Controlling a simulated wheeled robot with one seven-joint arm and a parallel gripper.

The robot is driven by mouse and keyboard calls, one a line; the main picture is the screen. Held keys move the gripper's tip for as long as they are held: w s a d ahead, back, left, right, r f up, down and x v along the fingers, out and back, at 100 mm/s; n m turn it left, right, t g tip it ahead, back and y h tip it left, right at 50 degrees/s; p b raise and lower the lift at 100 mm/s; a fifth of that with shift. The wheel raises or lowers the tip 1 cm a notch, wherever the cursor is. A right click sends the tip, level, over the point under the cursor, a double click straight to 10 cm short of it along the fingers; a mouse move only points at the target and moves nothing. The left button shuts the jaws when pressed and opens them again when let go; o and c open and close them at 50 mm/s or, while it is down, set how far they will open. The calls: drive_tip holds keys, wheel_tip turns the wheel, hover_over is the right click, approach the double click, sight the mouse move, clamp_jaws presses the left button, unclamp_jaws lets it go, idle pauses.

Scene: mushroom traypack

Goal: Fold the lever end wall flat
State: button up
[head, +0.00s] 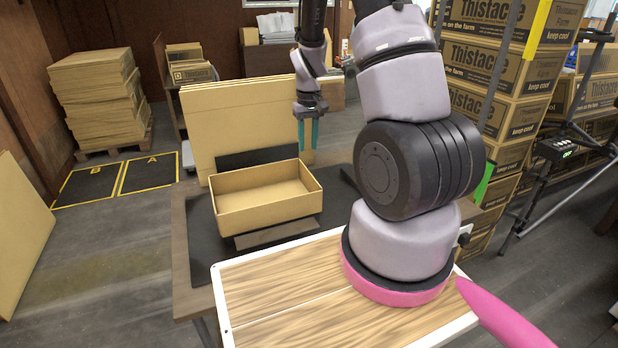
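An open cardboard tray (262,216) sits on the dark mat of the table. Its walls stand upright, and I see no lever by which to tell the lever end wall apart. A dark upright panel (258,157) stands behind the tray, and a dark flat flap (277,233) lies along its front. My gripper (308,148) points down, its two teal fingers slightly apart with nothing visible between them. It appears above or behind the tray's back right corner, apart from the tray as far as I can tell. My arm hides part of the table to the right.
Tall flat cardboard sheets (235,108) stand behind the tray. A white-framed wooden board (290,285) lies in front. Stacked printed boxes (487,68) stand at the right, near a black tripod (555,150).

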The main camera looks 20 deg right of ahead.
sight(310, 176)
drive_tip(key=shift+d+f, duration=0.2)
drive_tip(key=shift+f, duration=0.95)
wheel_tip(310, 176, down, 10)
drive_tip(key=shift+d+f, duration=0.1)
drive_tip(key=shift+f, duration=0.05)
clamp_jaws()
idle(0.7)
